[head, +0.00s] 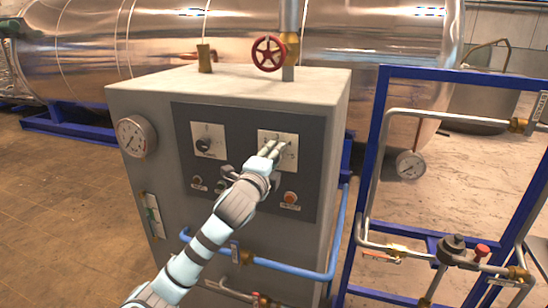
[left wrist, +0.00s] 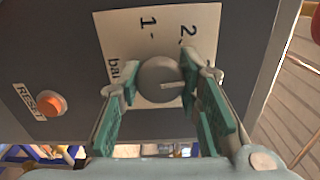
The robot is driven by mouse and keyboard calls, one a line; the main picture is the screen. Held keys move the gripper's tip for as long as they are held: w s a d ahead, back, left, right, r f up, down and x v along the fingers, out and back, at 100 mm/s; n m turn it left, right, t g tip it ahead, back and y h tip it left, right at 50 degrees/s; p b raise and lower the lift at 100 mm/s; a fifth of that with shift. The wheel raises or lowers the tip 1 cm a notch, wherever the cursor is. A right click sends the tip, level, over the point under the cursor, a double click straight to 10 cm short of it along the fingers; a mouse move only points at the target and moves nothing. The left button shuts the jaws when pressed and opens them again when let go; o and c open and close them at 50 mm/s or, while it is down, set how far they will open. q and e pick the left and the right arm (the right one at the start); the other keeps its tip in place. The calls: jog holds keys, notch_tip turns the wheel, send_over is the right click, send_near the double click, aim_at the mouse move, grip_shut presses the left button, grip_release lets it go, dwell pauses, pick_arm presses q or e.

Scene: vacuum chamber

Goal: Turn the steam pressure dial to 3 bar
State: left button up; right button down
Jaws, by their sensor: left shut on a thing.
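The steam pressure dial (left wrist: 158,80) is a round grey knob with a pale pointer line, on a white scale plate (left wrist: 190,22) marked 1, 2 and "bar". In the left wrist view its pointer line points to the right. My left gripper (left wrist: 160,88) has its green-padded fingers on both sides of the knob and is shut on it. In the head view my left gripper (head: 275,150) reaches the right-hand white plate (head: 290,140) on the cabinet's dark panel and hides the knob. The 3 mark cannot be made out. My right gripper is not in view.
The grey cabinet (head: 150,105) carries a round gauge (head: 136,136), another knob (head: 204,145) and several buttons, including an orange RESET button (left wrist: 50,104). A red valve wheel (head: 268,52) stands above. A blue pipe frame (head: 372,150) stands close on the right.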

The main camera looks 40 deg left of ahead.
pick_arm(q)
jog(key=shift+r+m, duration=0.1)
jog(key=shift+m, duration=0.5)
jog(key=o, duration=0.9)
jog(key=shift+o, duration=1.2)
jog(key=shift+a, duration=0.1)
jog(key=shift+s, duration=0.2)
jog(key=v, duration=1.1)
jog(key=shift+s+d, duration=0.2)
jog(key=shift+s, duration=0.05)
jog(key=shift+w, duration=0.1)
